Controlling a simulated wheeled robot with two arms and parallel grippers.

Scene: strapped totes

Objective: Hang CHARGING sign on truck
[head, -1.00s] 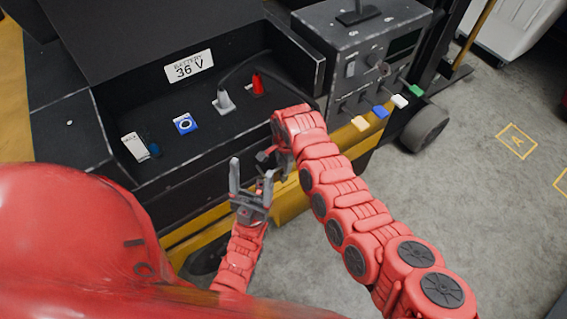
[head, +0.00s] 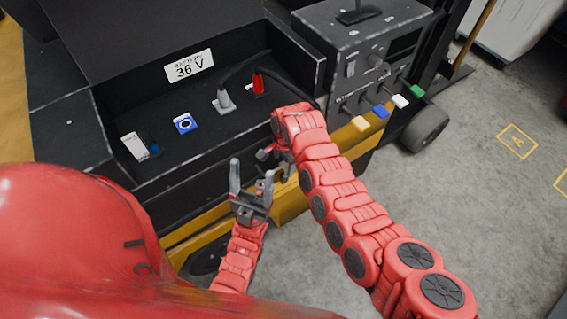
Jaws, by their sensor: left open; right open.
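The truck (head: 60,135) is a dark vehicle with a yellow lower edge and an open battery bay. No sign reading CHARGING can be made out in this view. My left gripper (head: 252,181) is open and empty, pointing up in front of the bay's near edge. My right gripper (head: 268,160) is beside it, at the end of the red arm from the right; its fingers are small and partly hidden by the wrist. Both grippers are in front of the bay wall.
The bay has a 36 V plate (head: 189,65), a grey plug (head: 223,101), a red plug (head: 259,83), a blue button (head: 185,124) and a white block (head: 135,146). Grey floor (head: 470,200) lies clear at right.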

